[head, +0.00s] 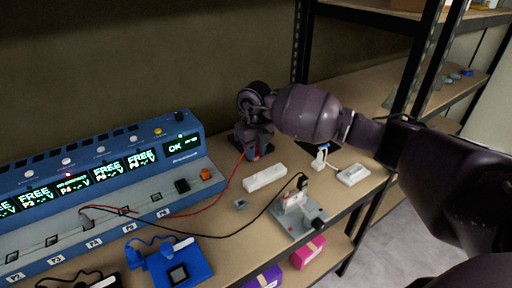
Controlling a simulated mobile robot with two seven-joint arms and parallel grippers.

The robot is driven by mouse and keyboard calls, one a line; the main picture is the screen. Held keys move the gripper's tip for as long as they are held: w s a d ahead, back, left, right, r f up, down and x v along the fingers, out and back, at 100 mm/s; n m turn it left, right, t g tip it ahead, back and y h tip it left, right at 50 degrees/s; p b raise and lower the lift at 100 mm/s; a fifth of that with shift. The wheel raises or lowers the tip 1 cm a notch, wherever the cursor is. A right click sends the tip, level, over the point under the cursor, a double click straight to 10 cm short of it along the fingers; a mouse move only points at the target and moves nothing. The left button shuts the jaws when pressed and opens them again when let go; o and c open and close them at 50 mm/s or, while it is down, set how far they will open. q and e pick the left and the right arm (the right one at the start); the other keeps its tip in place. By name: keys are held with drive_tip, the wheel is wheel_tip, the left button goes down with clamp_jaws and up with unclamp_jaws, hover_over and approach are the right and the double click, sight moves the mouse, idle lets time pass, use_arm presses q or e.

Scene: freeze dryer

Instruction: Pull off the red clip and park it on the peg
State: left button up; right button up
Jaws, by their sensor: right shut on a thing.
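My right gripper (255,153) reaches in from the right and points down over the back of the bench, shut on the red clip. Only a bit of red shows between its dark fingers, and the gripper hides most of the clip. A red lead (225,187) runs from the blue console (107,180) up to it. A black lead (228,236) runs to a black clip (302,181) on a grey fixture plate (312,231). I cannot make out the peg for sure. My left gripper is out of view.
A white block (265,178) lies just in front of the right gripper. A small white and blue stand (320,160) and a pale box (353,174) are to its right. A blue fixture (190,270) stands front left. Pink (307,252) and purple boxes (264,278) sit below the bench.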

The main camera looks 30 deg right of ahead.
sight(255, 175)
drive_tip(key=shift+f+b, duration=0.4)
drive_tip(key=shift+f, duration=0.7)
drive_tip(key=shift+f+b, duration=0.45)
drive_tip(key=shift+f, duration=0.9)
drive_tip(key=shift+f+b, duration=0.75)
drive_tip(key=shift+f, duration=0.6)
drive_tip(key=shift+r+p, duration=0.4)
drive_tip(key=shift+r, duration=0.6)
